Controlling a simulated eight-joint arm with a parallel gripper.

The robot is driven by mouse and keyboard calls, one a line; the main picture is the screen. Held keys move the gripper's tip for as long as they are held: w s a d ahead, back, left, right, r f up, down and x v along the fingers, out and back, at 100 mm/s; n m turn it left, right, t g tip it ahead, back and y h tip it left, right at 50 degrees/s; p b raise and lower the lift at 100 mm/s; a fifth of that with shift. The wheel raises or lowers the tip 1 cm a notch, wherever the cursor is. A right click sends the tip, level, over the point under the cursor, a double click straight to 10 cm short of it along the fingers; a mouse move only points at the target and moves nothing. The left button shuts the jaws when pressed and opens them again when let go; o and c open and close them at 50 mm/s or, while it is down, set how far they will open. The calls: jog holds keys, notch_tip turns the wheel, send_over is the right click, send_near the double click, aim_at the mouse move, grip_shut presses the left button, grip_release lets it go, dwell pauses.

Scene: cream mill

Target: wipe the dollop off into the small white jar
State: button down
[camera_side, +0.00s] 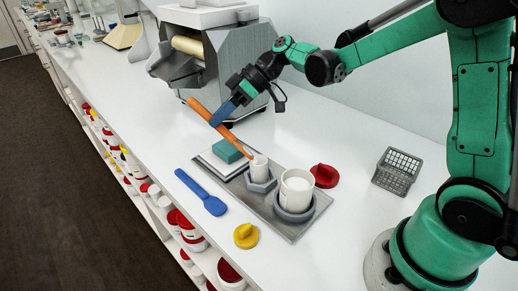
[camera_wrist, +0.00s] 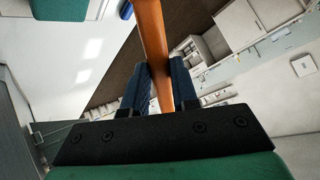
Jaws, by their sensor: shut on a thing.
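My gripper (camera_side: 222,114) is shut on an orange spatula (camera_side: 200,108), gripping it partway along. The spatula slants down to the right, and its lower end is at the mouth of the small white jar (camera_side: 259,170); I cannot tell whether it touches the rim or is inside. The jar stands upright in a grey holder (camera_side: 262,186) on a metal tray (camera_side: 294,234). No dollop can be made out on the spatula's end at this size. In the wrist view the orange shaft (camera_wrist: 153,35) runs between the blue fingers, its lower end out of sight.
A larger jar of white cream (camera_side: 297,186) stands right of the small jar. A teal block (camera_side: 227,150) sits on a white pad to the left. A blue spatula (camera_side: 202,192), yellow lid (camera_side: 246,236), red lid (camera_side: 325,175) and wire basket (camera_side: 397,170) lie around the tray.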

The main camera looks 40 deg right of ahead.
jog(key=shift+r, duration=3.05)
